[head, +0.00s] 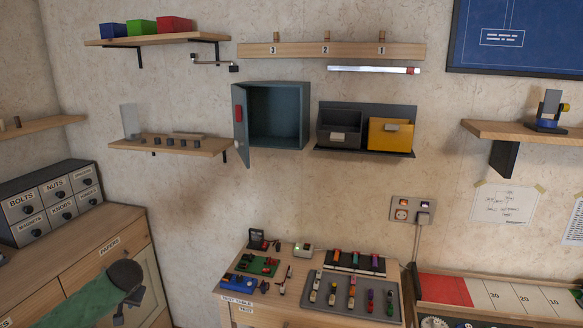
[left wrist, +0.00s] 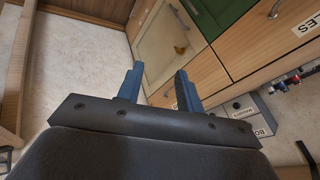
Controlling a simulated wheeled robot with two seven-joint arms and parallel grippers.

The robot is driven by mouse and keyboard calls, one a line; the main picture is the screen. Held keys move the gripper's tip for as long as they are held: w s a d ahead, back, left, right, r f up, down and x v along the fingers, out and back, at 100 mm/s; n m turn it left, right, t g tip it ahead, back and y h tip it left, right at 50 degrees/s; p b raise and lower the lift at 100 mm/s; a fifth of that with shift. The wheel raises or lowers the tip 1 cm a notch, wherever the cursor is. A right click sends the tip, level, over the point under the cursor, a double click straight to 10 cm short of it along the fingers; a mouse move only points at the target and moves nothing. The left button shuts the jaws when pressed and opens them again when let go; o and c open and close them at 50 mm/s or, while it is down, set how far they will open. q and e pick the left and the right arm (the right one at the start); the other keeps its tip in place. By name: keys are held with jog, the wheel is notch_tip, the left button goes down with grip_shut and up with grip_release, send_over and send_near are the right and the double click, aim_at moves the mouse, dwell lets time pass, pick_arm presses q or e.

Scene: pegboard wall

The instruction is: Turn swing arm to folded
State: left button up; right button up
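A thin swing arm (head: 212,61) is on the wall in the head view, below the shelf with the coloured bins. It reaches left from a small dark mount (head: 234,69) and has a short upturned end at its left. How far it stands off the wall is hard to tell. My left gripper (left wrist: 158,88) shows in the left wrist view with its two blue fingers apart and nothing between them. It points at wooden cabinet fronts, and no swing arm shows in that view.
The upper shelf (head: 158,41) holds blue, green and red bins. A peg rail (head: 330,51) is to the right of the swing arm. Below are a grey cabinet (head: 278,115) with its door open and a lower shelf (head: 172,147). Bare wall surrounds the swing arm's left and lower sides.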

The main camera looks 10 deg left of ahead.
pick_arm(q)
jog(key=s+d+f+m, duration=0.4)
jog(key=s+d, duration=0.3)
jog(key=s, duration=0.2)
jog(key=s+d+f+m, duration=0.4)
jog(key=s+d, duration=0.3)
jog(key=s, duration=0.2)
jog(key=s+d+f+m, duration=0.35)
jog(key=s+d, duration=0.35)
jog(key=s, duration=0.3)
jog(key=s+d+f+n+h, duration=0.1)
jog(key=d+f+n+h, duration=0.1)
jog(key=d, duration=1.2)
jog(key=s+d+f+n+g+h, duration=0.1)
jog(key=d+n+h, duration=0.3)
jog(key=d, duration=1)
jog(key=shift+f+h, duration=0.55)
jog(key=shift+h, duration=0.35)
jog(key=shift+s+d, duration=0.1)
